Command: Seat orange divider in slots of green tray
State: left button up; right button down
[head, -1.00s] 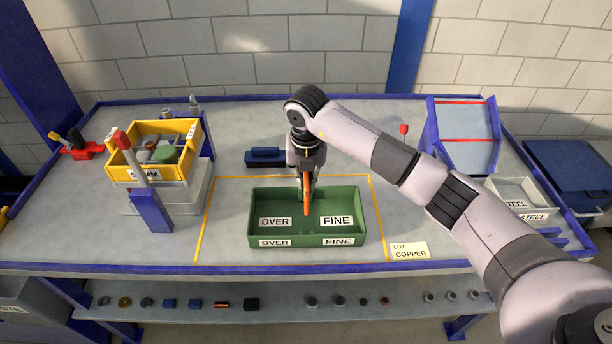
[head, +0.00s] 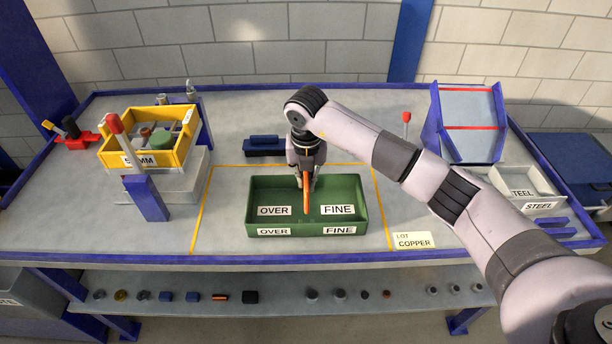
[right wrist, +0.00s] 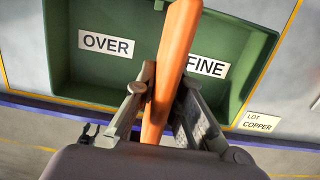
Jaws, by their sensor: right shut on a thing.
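The green tray (head: 320,231) stands inside the yellow outline on the bench, with OVER labels on its left half and FINE labels on its right half. My right gripper (head: 306,180) is above the middle of the tray and shut on the orange divider (head: 306,197). In the right wrist view the divider (right wrist: 165,75) runs between the fingers (right wrist: 160,97) and looks slightly tilted. It lies between the OVER and FINE labels of the tray (right wrist: 95,92). I cannot tell whether its lower edge is in the slots. My left gripper is not in view.
A yellow sieve box (head: 185,158) on a grey stand and a red-tipped lever (head: 116,124) are at the left. A dark blue block (head: 264,145) lies behind the tray. A LOT COPPER card (head: 413,241) lies at front right. A blue-sided chute (head: 467,120) stands at back right.

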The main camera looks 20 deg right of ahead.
aim_at(305, 174)
jog(key=shift+f+b, duration=0.3)
jog(key=shift+f, duration=0.4)
jog(key=shift+b, duration=0.3)
dwell(1.1)
jog(key=shift+f+b, duration=2.5)
jog(key=shift+f, duration=0.75)
jog(key=c, duration=1.6)
grip_release()
jog(key=shift+r, duration=0.1)
jog(key=r, duration=0.4)
jog(key=s+r, duration=0.1)
jog(key=r, duration=0.6)
jog(key=shift+s+a+r, duration=0.2)
jog(key=shift+s+r, duration=0.05)
jog(key=shift+r, duration=0.15)
